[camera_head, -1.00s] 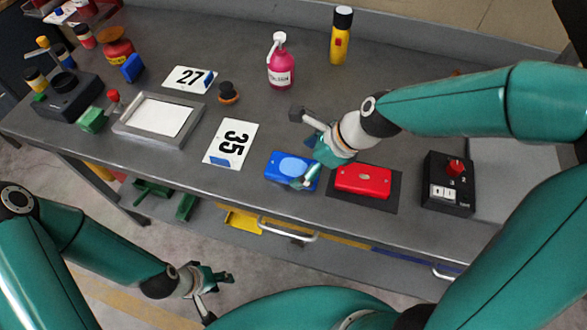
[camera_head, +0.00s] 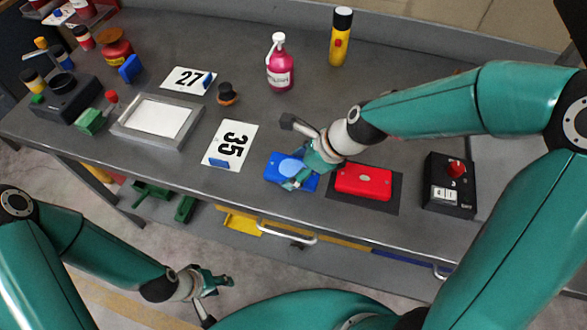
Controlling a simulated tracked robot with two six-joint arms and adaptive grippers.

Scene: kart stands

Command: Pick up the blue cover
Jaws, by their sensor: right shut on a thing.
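The blue cover (camera_head: 279,167) lies near the front edge of the grey workbench, left of the red cover. It has a lighter blue oval on top. My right gripper (camera_head: 294,155) is over the blue cover from the right, with a near finger down at its front right side and a far finger beyond its back edge. It is shut on the blue cover, and the hand hides its right part. I cannot tell whether the cover is clear of the bench. My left gripper (camera_head: 216,290) is below and in front of the bench, apart from everything, its fingers spread.
The red cover (camera_head: 363,182) lies on a dark mat (camera_head: 391,203) just right of the blue one. A black box with a red knob (camera_head: 450,184) stands further right. A 35 card (camera_head: 229,146) lies left. A pink bottle (camera_head: 280,64) and yellow torch (camera_head: 341,38) stand behind.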

